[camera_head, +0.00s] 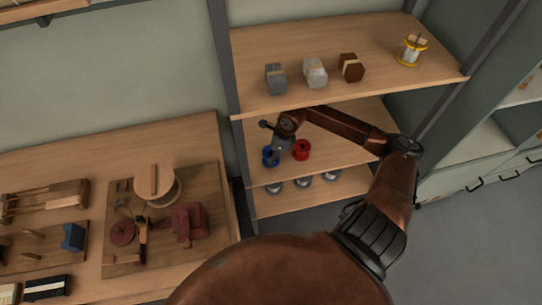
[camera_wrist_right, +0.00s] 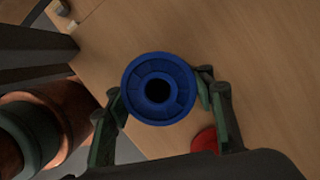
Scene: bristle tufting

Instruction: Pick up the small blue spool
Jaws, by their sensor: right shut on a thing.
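The small blue spool (camera_head: 270,156) is on the middle shelf in the head view, left of a red spool (camera_head: 302,149). In the right wrist view the blue spool (camera_wrist_right: 158,88) shows its round end with a dark centre hole. My right gripper (camera_head: 275,148) reaches in from the right and is at the blue spool. In the right wrist view its fingers (camera_wrist_right: 158,101) sit on both sides of the spool, shut on it. I cannot tell whether the spool touches the shelf. My left gripper is not in view.
The upper shelf (camera_head: 340,91) is just above my right forearm and holds several wrapped bundles and a yellow-framed spool (camera_head: 412,50). A dark shelf post (camera_head: 226,60) stands at the left. The red spool (camera_wrist_right: 205,140) is close to the right finger. A workbench (camera_head: 190,140) with tools stands left.

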